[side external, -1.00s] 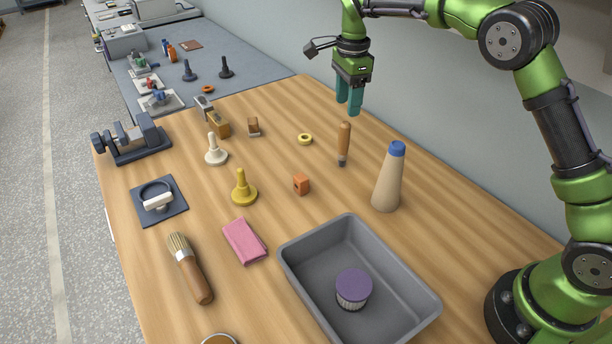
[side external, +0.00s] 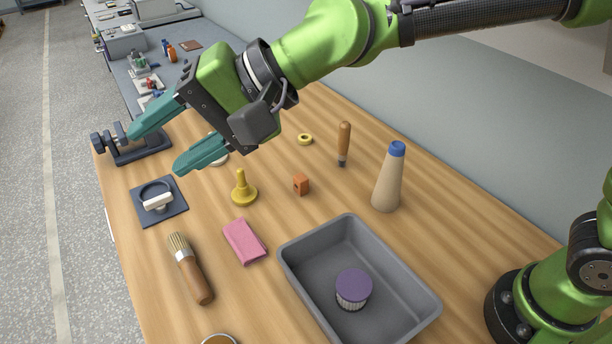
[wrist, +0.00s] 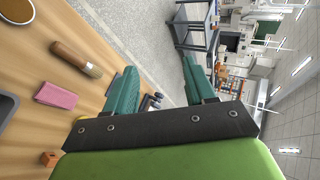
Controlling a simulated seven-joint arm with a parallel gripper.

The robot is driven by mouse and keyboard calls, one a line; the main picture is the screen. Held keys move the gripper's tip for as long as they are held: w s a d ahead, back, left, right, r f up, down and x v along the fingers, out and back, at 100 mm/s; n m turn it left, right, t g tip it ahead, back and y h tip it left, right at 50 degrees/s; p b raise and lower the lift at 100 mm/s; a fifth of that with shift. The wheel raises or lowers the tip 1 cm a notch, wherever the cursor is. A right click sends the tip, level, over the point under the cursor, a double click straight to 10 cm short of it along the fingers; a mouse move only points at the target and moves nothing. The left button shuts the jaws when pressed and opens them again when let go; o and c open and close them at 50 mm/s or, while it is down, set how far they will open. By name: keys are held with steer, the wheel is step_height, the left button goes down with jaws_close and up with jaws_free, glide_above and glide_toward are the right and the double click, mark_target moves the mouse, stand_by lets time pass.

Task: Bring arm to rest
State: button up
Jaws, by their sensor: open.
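My gripper (side external: 155,143) is high over the left part of the wooden bench in the side view, its two teal fingers spread apart with nothing between them. In the wrist view, the open fingers (wrist: 160,92) point past the bench edge toward the room. The grey tray (side external: 425,303) stands at the front right, with a purple-topped bobbin-like piece (side external: 353,288) inside it.
A vise (side external: 140,146) sits at the left edge. The wall runs along the right.

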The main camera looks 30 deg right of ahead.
steer(key=s+d+f+n+t+h, duration=0.1)
steer(key=d+h, duration=0.2)
steer(key=d, duration=0.9)
steer(key=s+d+f+t+h, duration=0.1)
steer(key=d+f+h, duration=0.1)
steer(key=d, duration=0.9)
steer(key=s+d+f+h, duration=0.3)
steer(key=s+d, duration=0.6)
steer(key=d, duration=0.6)
step_height(320, 180, down, 2)
steer(key=shift+s+f, duration=0.15)
steer(key=shift+f, duration=0.05)
